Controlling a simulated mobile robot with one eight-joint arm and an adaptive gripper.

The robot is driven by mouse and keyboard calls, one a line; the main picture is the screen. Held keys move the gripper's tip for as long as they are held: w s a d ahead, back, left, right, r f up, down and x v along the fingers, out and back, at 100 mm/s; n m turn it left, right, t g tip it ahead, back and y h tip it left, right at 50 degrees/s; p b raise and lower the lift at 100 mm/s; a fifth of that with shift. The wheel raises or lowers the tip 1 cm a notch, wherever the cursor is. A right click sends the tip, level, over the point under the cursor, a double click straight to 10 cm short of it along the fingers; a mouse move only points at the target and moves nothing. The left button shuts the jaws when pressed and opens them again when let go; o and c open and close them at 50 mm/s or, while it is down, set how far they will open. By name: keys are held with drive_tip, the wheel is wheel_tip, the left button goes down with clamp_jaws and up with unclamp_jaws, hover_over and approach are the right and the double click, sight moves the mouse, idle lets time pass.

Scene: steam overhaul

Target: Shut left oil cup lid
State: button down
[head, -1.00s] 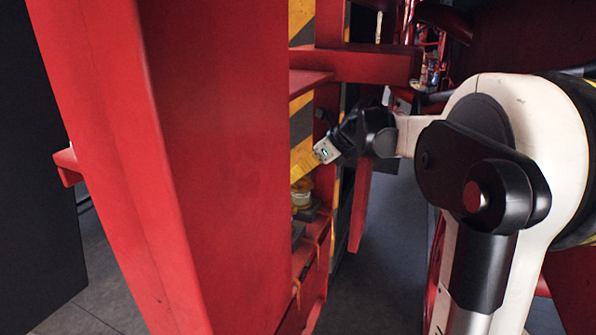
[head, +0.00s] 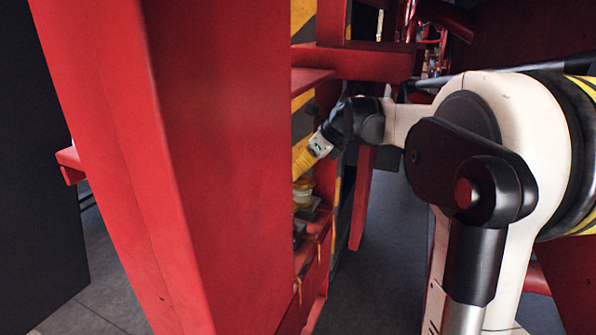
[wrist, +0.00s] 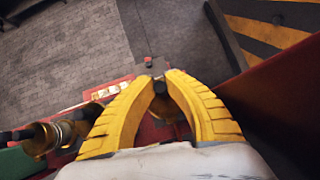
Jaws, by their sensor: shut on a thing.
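My gripper (wrist: 160,82) has yellow ribbed fingers, closed together at the tips on a small dark part (wrist: 159,87). I cannot tell whether that part is the lid. Below it, a dark brass shape shows between the fingers, mostly hidden by them. In the head view my gripper (head: 301,168) points down and left, just above a brass-and-glass oil cup (head: 303,192) on the red frame. A brass cup (wrist: 42,139) shows at the left of the wrist view, beside my left finger. Which cup is the left one is unclear.
A large red beam (head: 215,160) hides much of the frame in the head view. A red crossbar (head: 365,64) lies above my gripper. In the wrist view a dark upright (wrist: 228,42) and a red panel (wrist: 275,100) stand close on the right. Grey floor (wrist: 65,60) lies beyond.

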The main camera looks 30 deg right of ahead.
sight(312, 184)
drive_tip(key=c, duration=1.4)
unclamp_jaws()
drive_tip(key=v, duration=0.7)
drive_tip(key=shift+s+r, duration=0.15)
